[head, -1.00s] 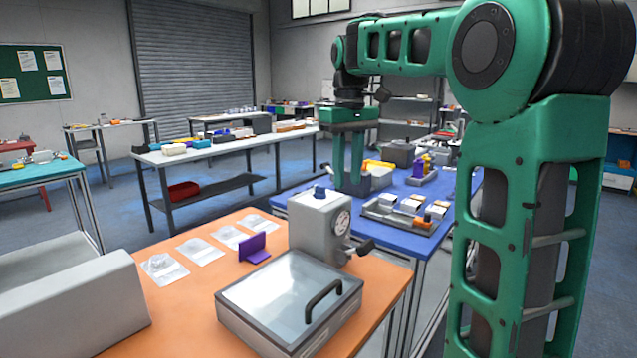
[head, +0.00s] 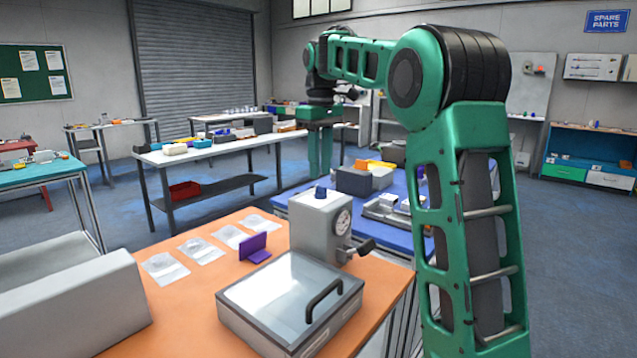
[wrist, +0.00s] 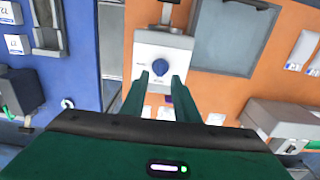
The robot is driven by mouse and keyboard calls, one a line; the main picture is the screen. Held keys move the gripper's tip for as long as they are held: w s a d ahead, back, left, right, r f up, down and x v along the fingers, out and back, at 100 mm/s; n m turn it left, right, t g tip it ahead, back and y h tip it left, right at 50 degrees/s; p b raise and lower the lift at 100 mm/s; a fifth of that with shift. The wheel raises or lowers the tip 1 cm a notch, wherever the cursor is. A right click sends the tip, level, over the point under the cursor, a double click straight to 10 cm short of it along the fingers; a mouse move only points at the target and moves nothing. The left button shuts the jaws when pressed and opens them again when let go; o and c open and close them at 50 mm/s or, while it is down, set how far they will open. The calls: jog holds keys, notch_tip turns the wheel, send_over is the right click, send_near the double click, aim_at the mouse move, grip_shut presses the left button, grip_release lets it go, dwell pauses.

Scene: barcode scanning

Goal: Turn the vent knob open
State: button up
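The vent knob (head: 320,191) is a small dark blue knob on top of a pale grey box unit (head: 313,232) on the orange table. In the wrist view the knob (wrist: 162,67) sits on the light top face of the unit, with small markings around it too small to read. My gripper (wrist: 161,82) is open, its two green fingers apart with nothing between them. In that view the knob shows just past and between the fingertips, not touched. In the head view my gripper (head: 320,150) points down, above and behind the knob; the exact gap cannot be told.
The unit carries a round gauge (head: 342,219) and a dark side handle (head: 358,249). In front lies a flat glass-topped case (head: 285,295) with a black handle. A purple stand (head: 255,249) and several clear packets are to the left. A blue table (head: 290,197) stands behind.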

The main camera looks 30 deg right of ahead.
aim_at(320, 186)
jog(key=shift+f, duration=2.1)
grip_shut()
